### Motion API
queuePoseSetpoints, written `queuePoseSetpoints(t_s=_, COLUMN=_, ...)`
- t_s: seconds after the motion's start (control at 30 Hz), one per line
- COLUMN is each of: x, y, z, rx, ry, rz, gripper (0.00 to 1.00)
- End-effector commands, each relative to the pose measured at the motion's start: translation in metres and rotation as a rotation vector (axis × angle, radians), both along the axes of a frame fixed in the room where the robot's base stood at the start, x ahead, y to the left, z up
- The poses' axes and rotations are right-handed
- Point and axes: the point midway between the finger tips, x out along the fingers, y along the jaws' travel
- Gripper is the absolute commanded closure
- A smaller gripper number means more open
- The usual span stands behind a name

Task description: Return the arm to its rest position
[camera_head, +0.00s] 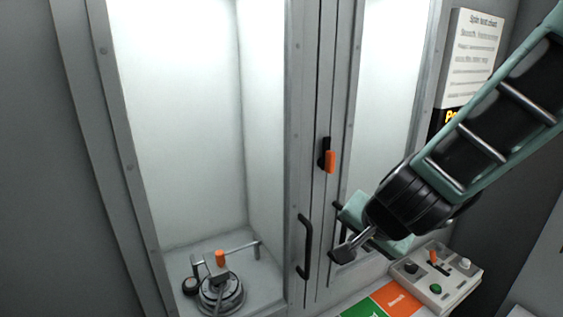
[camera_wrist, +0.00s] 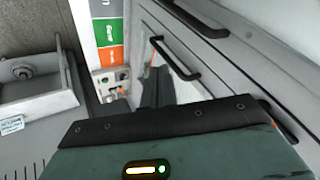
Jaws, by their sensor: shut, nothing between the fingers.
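My teal and black arm reaches in from the upper right in the head view. My gripper (camera_head: 340,256) is shut and empty, pointing down and left in front of the cabinet's right-hand part. It appears just right of the black door handle (camera_head: 305,247), and I cannot tell how far it stands from the cabinet front. In the wrist view the teal gripper housing fills the bottom, and the same kind of black handle (camera_wrist: 176,58) shows beyond it.
A lit cabinet holds a hub motor fixture (camera_head: 219,290) with an orange knob. An orange latch (camera_head: 330,161) sits on the door frame. A control box (camera_head: 437,280) with buttons and green and orange mats (camera_head: 397,301) lie below my gripper. A sign (camera_head: 474,52) stands at upper right.

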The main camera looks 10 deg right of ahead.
Motion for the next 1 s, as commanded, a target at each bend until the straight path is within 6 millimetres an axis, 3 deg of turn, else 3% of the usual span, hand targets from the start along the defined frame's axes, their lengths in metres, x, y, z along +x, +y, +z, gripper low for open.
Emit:
queuePoseSetpoints(t_s=0.17, x=-0.042, y=0.066, z=-0.048, rx=0.025, ry=0.051, rz=0.429, gripper=1.0)
queuePoseSetpoints(t_s=0.3, x=-0.108, y=0.096, z=-0.089, rx=-0.042, ry=0.164, rz=0.839, gripper=1.0)
queuePoseSetpoints(t_s=0.43, x=-0.161, y=0.089, z=-0.123, rx=-0.179, ry=0.29, rz=1.139, gripper=1.0)
queuePoseSetpoints(t_s=0.6, x=-0.195, y=0.061, z=-0.145, rx=-0.356, ry=0.417, rz=1.347, gripper=1.0)
queuePoseSetpoints(t_s=0.73, x=-0.202, y=0.05, z=-0.148, rx=-0.423, ry=0.457, rz=1.402, gripper=1.0)
queuePoseSetpoints(t_s=1.0, x=-0.203, y=0.048, z=-0.146, rx=-0.431, ry=0.463, rz=1.409, gripper=1.0)
